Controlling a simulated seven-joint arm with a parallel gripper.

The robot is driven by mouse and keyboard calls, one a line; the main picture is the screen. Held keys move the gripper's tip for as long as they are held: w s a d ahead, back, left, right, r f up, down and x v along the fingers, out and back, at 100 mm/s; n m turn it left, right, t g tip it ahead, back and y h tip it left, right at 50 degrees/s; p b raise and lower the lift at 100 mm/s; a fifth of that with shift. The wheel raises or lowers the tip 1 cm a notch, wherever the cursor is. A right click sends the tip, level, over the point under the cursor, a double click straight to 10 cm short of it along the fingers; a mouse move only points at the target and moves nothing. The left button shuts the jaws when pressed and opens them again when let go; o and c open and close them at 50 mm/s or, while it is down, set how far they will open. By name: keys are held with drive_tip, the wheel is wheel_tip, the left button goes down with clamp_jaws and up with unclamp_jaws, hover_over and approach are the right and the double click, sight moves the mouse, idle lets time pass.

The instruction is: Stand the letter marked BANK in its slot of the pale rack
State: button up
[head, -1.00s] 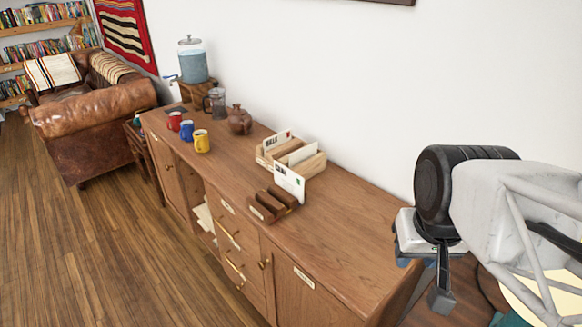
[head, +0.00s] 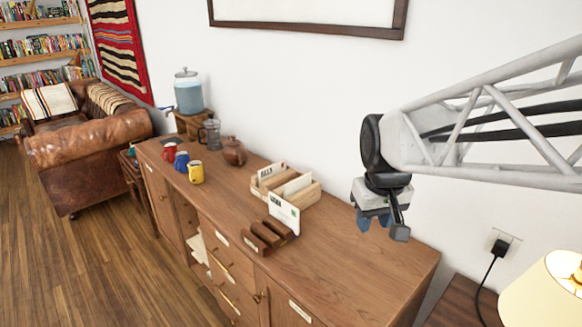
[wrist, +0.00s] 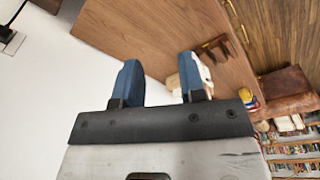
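A white letter (head: 284,212) with dark print stands in the dark brown rack (head: 262,238) on the sideboard; the print looks like a short word, too blurred to read surely. The pale rack (head: 308,196) is right behind it, holding another white letter (head: 271,173) at its back left and a pale card or divider in the middle. My gripper (head: 374,222) is in the air above the right part of the sideboard, well right of both racks. In the wrist view its blue fingers (wrist: 159,62) are apart with nothing between them; the racks show small beyond them.
The sideboard top (head: 355,255) is clear right of the racks. A teapot (head: 233,152), several mugs and a water dispenser (head: 188,92) stand to the left. A white wall rises behind. A lamp (head: 553,290) is at the lower right.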

drive_tip(key=w+a+f+n, duration=0.2)
drive_tip(key=w+a, duration=0.2)
drive_tip(key=w, duration=0.6)
drive_tip(key=n+g, duration=0.2)
drive_tip(key=n, duration=0.3)
approach(283, 213)
drive_tip(key=s+d, duration=0.2)
drive_tip(key=shift+s+d+r, duration=0.15)
drive_tip(key=shift+s+d, duration=0.05)
drive_tip(key=shift+d, duration=0.1)
drive_tip(key=shift+w+a, duration=0.15)
drive_tip(key=shift+w, duration=0.05)
drive_tip(key=shift+f, duration=0.3)
drive_tip(key=shift+f, duration=1.25)
